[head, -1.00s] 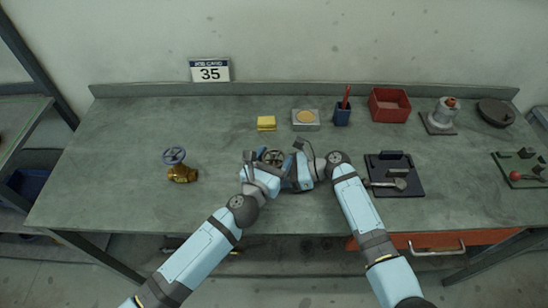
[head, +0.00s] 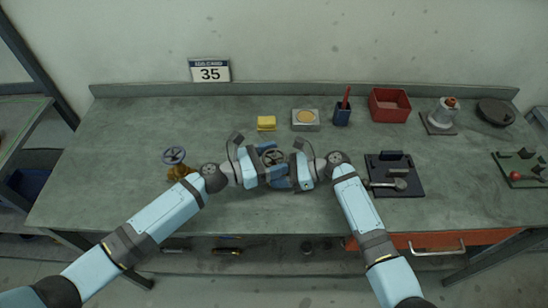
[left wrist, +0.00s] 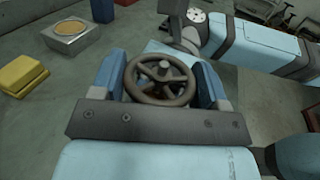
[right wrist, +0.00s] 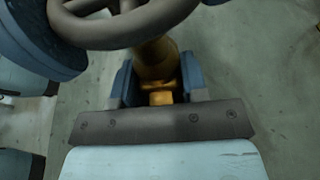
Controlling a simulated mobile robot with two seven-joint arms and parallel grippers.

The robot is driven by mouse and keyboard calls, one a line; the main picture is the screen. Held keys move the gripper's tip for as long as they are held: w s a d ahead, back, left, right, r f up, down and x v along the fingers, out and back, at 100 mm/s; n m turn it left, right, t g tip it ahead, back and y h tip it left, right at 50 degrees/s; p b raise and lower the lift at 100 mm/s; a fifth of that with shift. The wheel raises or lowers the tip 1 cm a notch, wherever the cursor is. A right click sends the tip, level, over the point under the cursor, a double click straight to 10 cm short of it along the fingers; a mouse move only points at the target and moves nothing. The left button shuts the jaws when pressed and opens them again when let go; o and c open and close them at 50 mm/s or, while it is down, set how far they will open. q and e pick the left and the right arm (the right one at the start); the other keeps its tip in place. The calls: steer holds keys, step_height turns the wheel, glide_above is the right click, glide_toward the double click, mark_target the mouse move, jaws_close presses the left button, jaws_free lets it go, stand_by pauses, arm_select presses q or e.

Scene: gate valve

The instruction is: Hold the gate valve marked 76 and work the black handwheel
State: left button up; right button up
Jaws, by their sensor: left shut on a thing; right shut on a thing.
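A gate valve stands between my two grippers on the bench. Its dark handwheel (head: 273,156) faces up and also shows large in the left wrist view (left wrist: 161,78). My left gripper (head: 268,168) is shut on the handwheel, one finger on each side of its rim. My right gripper (head: 287,178) is shut on the brass valve body (right wrist: 155,62), below the wheel. The fingers hide most of the body in the head view. No mark 76 is readable on the valve.
A second brass valve (head: 180,173) with a blue-grey handwheel (head: 174,155) stands close behind my left forearm. A job card (head: 210,71) reads 35. A yellow block (head: 266,123), a pad tin (head: 305,119) and a red bin (head: 390,105) stand behind. A black tool board (head: 399,183) lies right.

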mark_target(274, 157)
arm_select(q)
steer(key=m+g, duration=0.2)
steer(key=g, duration=0.2)
steer(key=m+g+h, duration=0.1)
steer(key=m+g, duration=0.2)
steer(key=shift+g, duration=0.4)
steer(key=shift+m+g, duration=0.3)
steer(key=shift+g, duration=0.1)
steer(key=o, duration=0.9)
steer(key=shift+o, duration=0.2)
step_height(274, 157, up, 10)
